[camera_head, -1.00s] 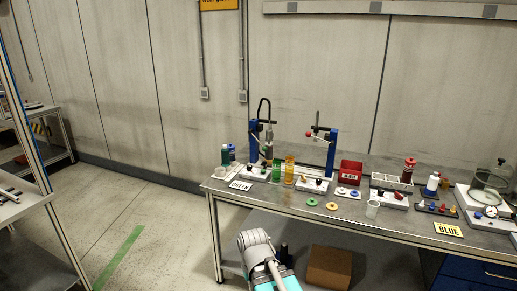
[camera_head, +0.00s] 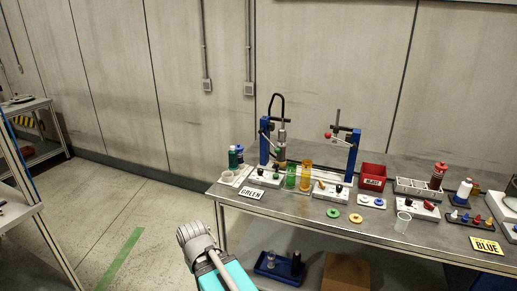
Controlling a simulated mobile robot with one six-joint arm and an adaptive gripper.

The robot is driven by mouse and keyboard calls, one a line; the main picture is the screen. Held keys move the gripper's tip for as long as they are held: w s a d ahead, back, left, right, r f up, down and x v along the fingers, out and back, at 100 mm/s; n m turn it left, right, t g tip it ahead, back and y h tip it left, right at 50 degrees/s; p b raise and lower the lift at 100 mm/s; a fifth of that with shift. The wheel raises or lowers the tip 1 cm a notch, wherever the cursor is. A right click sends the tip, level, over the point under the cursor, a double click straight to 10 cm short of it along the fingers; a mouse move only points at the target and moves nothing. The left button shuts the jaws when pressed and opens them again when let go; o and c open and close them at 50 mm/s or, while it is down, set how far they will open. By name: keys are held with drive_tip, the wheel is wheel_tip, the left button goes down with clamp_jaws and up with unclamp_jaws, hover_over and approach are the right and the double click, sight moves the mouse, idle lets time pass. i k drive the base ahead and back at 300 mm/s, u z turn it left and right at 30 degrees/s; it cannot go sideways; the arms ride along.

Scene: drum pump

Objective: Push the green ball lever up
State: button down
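A left stand with a blue post (camera_head: 265,141) rises from a white base behind the GREEN sign (camera_head: 252,193). A grey and dark pump body (camera_head: 282,140) with a looped black hose stands beside the post. A short lever runs near the post top, but a green ball on it is too small and dark to make out for certain. A second blue post (camera_head: 353,155) to the right carries a lever with a red ball (camera_head: 328,135). My gripper cannot be made out; only grey and teal parts of my arm show at the bottom, in front of the bench.
Green (camera_head: 291,177) and amber (camera_head: 306,175) cylinders stand in front of the pump. A dark green bottle (camera_head: 232,157) stands at the left, and a red bin (camera_head: 373,177) at the right. Green and yellow rings lie near the bench's front edge (camera_head: 300,217).

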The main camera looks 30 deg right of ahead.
sight(277, 150)
drive_tip(key=z, duration=0.05)
drive_tip(key=i, duration=0.6)
drive_tip(key=z, duration=0.7)
drive_tip(key=i, duration=0.6)
drive_tip(key=z, duration=0.5)
